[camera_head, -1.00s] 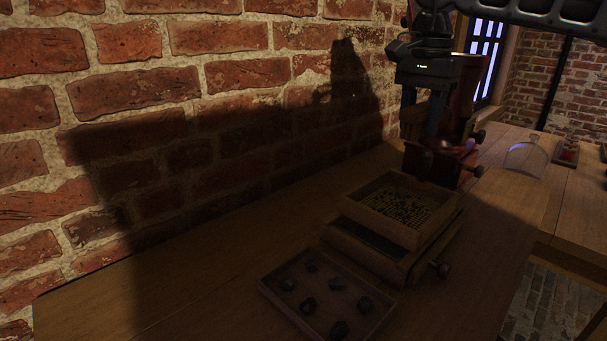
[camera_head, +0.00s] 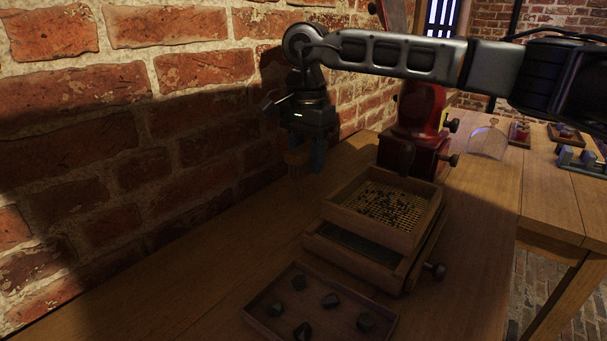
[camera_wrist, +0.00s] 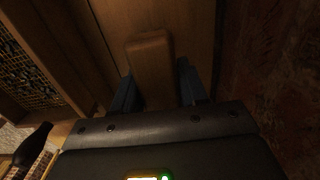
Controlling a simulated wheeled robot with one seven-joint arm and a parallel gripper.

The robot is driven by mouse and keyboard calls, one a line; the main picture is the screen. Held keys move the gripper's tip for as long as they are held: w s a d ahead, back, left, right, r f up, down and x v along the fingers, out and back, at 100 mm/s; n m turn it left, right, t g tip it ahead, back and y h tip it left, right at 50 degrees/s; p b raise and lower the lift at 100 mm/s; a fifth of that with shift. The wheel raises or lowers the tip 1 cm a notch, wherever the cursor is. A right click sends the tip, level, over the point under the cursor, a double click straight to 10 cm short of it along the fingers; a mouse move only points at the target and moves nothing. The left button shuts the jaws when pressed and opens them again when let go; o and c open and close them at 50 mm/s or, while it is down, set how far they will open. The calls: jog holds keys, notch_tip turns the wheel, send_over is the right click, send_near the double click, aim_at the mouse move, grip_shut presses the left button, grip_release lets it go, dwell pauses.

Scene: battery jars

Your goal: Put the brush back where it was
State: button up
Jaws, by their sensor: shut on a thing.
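My gripper (camera_head: 306,158) is at the wall side of the wooden bench, left of the sieve box, with its fingers pointing down. It is shut on the brush (camera_wrist: 150,62), whose brown wooden body shows between the two blue-grey fingers in the wrist view. In the head view the brush (camera_head: 295,161) is dim and partly hidden by the fingers. It hangs low over the bench; I cannot tell whether it touches the wood. The bristles are not clear.
In front is a shallow tray (camera_head: 262,319) with several dark lumps. Behind stands a red device (camera_head: 418,112). The brick wall (camera_head: 150,130) is close on the left.

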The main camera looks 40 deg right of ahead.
aim_at(304, 191)
jog(key=shift+w+a+f, duration=0.2)
jog(key=shift+a+f, duration=0.1)
jog(key=shift+f, duration=1.85)
jog(key=shift+f, duration=0.1)
jog(key=shift+f, duration=0.1)
jog(key=o, duration=1)
jog(key=shift+r, duration=0.2)
notch_tip(304, 191, up, 12)
